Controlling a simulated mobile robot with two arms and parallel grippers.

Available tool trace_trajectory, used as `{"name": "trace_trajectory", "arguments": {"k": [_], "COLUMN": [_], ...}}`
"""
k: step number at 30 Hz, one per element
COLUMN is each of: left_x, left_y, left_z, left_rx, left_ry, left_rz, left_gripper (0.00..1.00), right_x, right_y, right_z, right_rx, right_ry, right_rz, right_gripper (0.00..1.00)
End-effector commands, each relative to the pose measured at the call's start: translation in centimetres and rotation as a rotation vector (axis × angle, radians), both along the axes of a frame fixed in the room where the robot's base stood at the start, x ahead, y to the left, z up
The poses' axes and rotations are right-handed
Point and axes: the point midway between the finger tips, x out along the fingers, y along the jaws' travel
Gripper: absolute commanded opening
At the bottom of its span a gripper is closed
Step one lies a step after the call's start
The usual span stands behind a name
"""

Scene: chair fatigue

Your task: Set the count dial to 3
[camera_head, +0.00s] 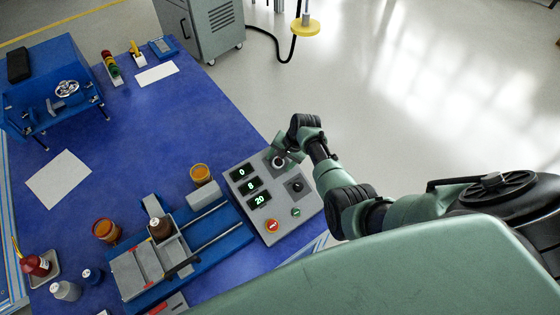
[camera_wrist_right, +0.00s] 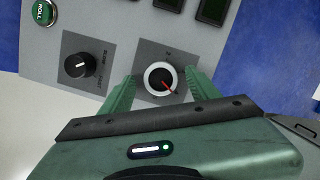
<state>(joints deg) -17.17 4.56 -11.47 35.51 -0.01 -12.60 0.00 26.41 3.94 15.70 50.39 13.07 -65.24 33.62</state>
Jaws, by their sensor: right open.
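The grey control box (camera_head: 248,222) stands at the table's right edge, with lit displays reading 0, 8 and 20. In the right wrist view a round dial (camera_wrist_right: 160,79) has a white ring, a dark centre and a red pointer aimed toward the lower right. Its label is too small to read. My right gripper (camera_wrist_right: 160,88) is open, with one finger on each side of this dial; I cannot tell whether they touch it. In the head view the right gripper (camera_head: 281,155) is over the box's upper right corner. My left gripper is not in view.
A second black knob (camera_wrist_right: 79,65) sits beside the dial, with a green ROLL button (camera_wrist_right: 45,13) beyond it. A red button (camera_head: 272,226) is on the box's front part. A blue rail fixture (camera_head: 235,237) stands left of the box. The blue table's middle (camera_head: 150,130) is clear.

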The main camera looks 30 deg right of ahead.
Motion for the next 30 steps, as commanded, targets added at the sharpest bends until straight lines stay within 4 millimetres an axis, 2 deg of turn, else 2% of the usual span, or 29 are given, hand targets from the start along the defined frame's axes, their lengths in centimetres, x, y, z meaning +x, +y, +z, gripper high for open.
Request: {"name": "trace_trajectory", "arguments": {"k": [8,12,15,23,30], "left_x": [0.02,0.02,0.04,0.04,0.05], "left_y": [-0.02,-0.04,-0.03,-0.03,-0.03], "left_z": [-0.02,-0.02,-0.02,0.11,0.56], "left_rx": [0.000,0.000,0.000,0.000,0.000], "left_ry": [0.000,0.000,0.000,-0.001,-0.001], "left_rz": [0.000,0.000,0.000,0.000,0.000], "left_gripper": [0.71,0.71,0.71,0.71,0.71], "right_x": [0.08,0.08,0.07,0.07,0.15], "right_y": [0.02,0.02,0.01,0.02,0.06], "right_z": [-0.08,-0.08,-0.08,-0.04,0.08], "right_rx": [0.000,0.000,-0.001,-0.011,-0.056], "right_ry": [-0.002,-0.002,-0.001,-0.002,-0.008], "right_rz": [0.001,0.001,0.000,0.024,0.137], "right_gripper": [0.61,0.22,0.00,0.00,0.00]}}
